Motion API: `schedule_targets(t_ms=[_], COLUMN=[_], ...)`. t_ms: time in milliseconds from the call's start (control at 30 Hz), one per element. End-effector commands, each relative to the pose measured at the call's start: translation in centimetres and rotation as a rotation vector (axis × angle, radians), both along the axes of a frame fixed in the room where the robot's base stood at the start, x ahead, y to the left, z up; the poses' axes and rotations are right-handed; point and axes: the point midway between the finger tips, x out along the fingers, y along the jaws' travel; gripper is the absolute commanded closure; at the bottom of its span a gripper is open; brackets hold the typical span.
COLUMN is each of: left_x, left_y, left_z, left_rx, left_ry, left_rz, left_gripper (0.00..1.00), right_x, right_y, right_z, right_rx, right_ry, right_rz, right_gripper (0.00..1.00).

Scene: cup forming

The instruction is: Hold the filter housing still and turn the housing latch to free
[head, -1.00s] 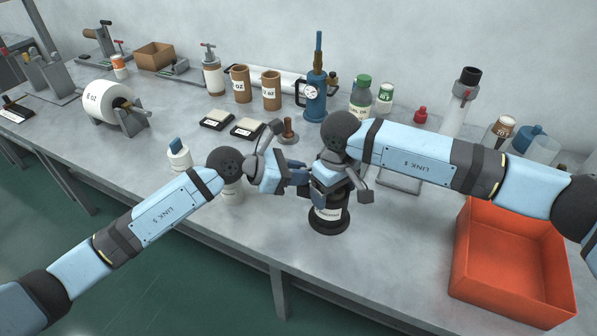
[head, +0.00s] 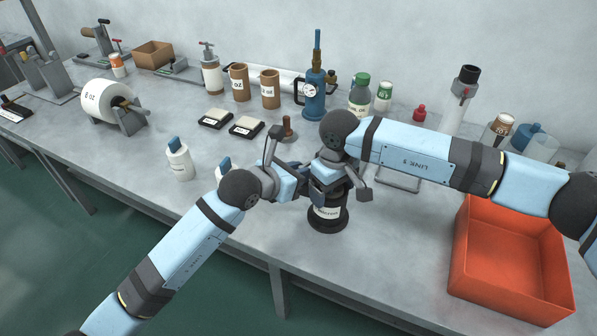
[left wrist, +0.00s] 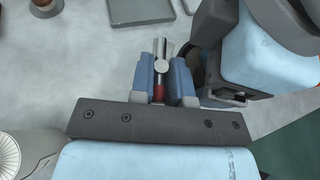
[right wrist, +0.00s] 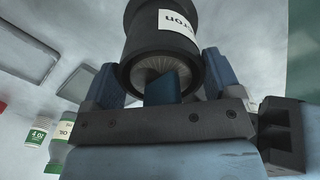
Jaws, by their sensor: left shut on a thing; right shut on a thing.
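The filter housing (head: 327,216) is a black cylinder with a white label, standing upright on a round black base near the bench's front edge. It also shows in the right wrist view (right wrist: 150,40). My right gripper (head: 328,190) is shut on the housing, with blue fingers (right wrist: 160,85) on either side of it. The housing latch (left wrist: 160,68), a metal lever with a red part, shows in the left wrist view. My left gripper (left wrist: 160,85) is shut on the latch, its fingers along both sides. In the head view my left gripper (head: 303,178) hides the latch.
An orange bin (head: 510,265) stands right of the housing. White bottles with blue tops (head: 179,160) stand left, one partly behind my left wrist. Two small scales (head: 231,123), a brown-handled tamper (head: 288,128) and a blue pump (head: 314,95) are behind.

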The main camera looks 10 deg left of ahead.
Motion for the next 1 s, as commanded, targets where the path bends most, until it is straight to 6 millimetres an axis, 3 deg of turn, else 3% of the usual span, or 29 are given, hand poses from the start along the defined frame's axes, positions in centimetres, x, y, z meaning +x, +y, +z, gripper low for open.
schedule_targets(t_ms=[300,333,433,767,1000], left_x=[0.1,0.1,0.1,-0.2,-2.9], left_y=[0.1,0.1,0.1,0.2,2.4], left_z=[0.0,0.0,0.0,0.1,1.4], left_rx=[0.002,0.002,0.002,0.002,0.001], left_ry=[-0.002,-0.002,-0.002,0.0,-0.001], left_rz=[0.001,0.001,0.001,0.001,0.001], left_gripper=[1.0,0.79,0.57,0.57,0.57], right_x=[-0.1,-0.1,-0.1,0.0,0.0], right_y=[0.1,0.1,0.1,0.0,0.0], right_z=[0.0,0.0,0.0,0.0,0.0], right_rx=[0.001,0.001,0.001,0.0,-0.001], right_ry=[0.001,0.001,0.001,0.0,-0.001], right_rz=[0.004,0.004,0.003,0.0,-0.001], right_gripper=[0.55,0.55,0.55,0.55,0.55])
